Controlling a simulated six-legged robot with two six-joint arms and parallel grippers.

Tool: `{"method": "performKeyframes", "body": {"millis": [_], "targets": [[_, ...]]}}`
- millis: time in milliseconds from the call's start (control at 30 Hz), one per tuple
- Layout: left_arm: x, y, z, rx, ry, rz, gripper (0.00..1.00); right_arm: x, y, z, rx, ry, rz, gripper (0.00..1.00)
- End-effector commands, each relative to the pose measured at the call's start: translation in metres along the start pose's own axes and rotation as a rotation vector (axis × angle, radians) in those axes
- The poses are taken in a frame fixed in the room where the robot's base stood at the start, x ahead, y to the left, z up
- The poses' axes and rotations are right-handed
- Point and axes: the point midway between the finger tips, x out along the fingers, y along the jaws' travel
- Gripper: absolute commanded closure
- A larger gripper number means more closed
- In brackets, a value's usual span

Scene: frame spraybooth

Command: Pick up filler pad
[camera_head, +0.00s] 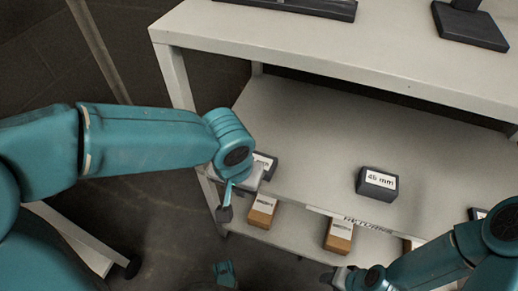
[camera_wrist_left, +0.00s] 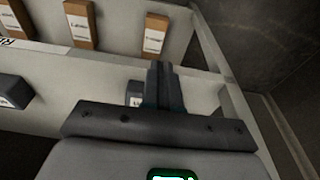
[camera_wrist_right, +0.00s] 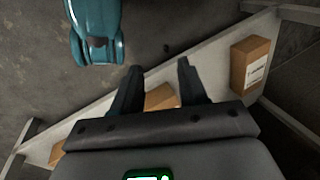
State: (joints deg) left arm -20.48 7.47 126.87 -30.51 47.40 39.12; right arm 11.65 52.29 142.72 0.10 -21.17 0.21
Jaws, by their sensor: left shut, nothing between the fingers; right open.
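Dark grey blocks with white labels stand on the middle shelf; I take them for filler pads. One (camera_head: 375,186), labelled "45 mm", stands in the open. Another (camera_head: 267,160) is partly hidden behind my left gripper (camera_head: 225,212); a third (camera_head: 477,213) shows at the right, partly behind my right arm. My left gripper is shut and empty at the shelf's left end. In the left wrist view its fingers (camera_wrist_left: 163,82) partly cover one block (camera_wrist_left: 135,92); another block (camera_wrist_left: 12,92) is at the left. My right gripper (camera_wrist_right: 155,80) is open and empty, low in front of the rack.
The pale rack's middle shelf (camera_head: 310,130) has free room between the blocks. Cardboard boxes (camera_head: 262,211) (camera_head: 339,236) sit on a lower level, below a "RETURNS" label strip. The top shelf (camera_head: 330,40) overhangs the back. A rack post (camera_head: 174,78) stands at the left.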

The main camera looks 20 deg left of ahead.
Motion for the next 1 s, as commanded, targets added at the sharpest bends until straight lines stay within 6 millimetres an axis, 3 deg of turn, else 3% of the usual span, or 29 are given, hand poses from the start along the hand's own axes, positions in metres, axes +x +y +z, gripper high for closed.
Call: {"method": "performKeyframes", "body": {"millis": [167, 600, 733, 1000], "targets": [[0.001, 0.0, -0.024, -0.002, -0.001, 0.0, 1.0, -0.011, -0.003, 0.004, 0.003, -0.015, 0.001, 0.57], [0.015, -0.001, -0.112, -0.001, 0.0, 0.0, 1.0, -0.039, -0.018, 0.013, -0.013, -0.042, -0.001, 0.57], [0.032, -0.002, -0.113, 0.0, 0.0, 0.0, 1.0, -0.027, -0.013, 0.012, -0.011, -0.038, -0.001, 0.57], [0.036, -0.002, -0.113, 0.0, -0.001, 0.0, 1.0, -0.025, -0.011, 0.011, -0.006, -0.034, 0.0, 0.57]]}}
